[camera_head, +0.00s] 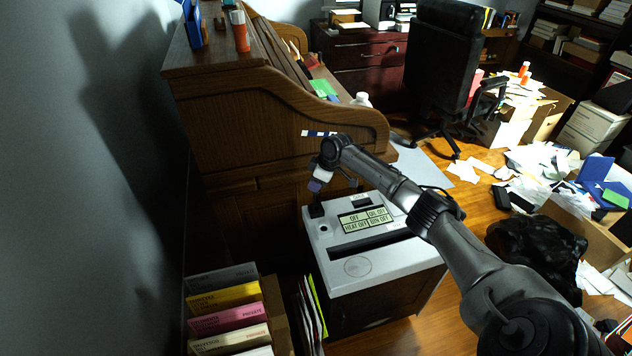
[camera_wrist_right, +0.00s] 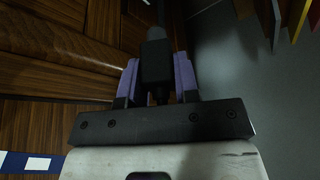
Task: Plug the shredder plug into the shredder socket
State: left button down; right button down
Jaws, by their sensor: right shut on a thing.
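My right gripper (camera_head: 315,187) reaches in from the right and points down by the far left corner of the shredder (camera_head: 358,267). In the right wrist view its purple fingers (camera_wrist_right: 157,78) are shut on a black plug (camera_wrist_right: 156,60), with a dark cable running away from it. In the head view a dark shape below the fingertips overlaps the shredder's corner; I cannot tell if it touches. The shredder has a white top with a label panel and a dark slot. My left gripper is not in view.
Upright folders (camera_head: 228,318) stand at the lower left. Papers (camera_head: 545,160) and a black bag (camera_head: 540,247) clutter the right. An office chair (camera_head: 444,60) stands behind.

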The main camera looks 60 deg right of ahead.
jog(key=shift+r+p, duration=0.15)
jog(key=shift+p, duration=0.25)
jog(key=shift+f+b, duration=0.55)
jog(key=shift+f, duration=0.35)
jog(key=shift+f+b, duration=0.95)
jog(key=shift+f, duration=1.2)
jog(key=shift+p, duration=0.35)
jog(key=shift+f, duration=0.4)
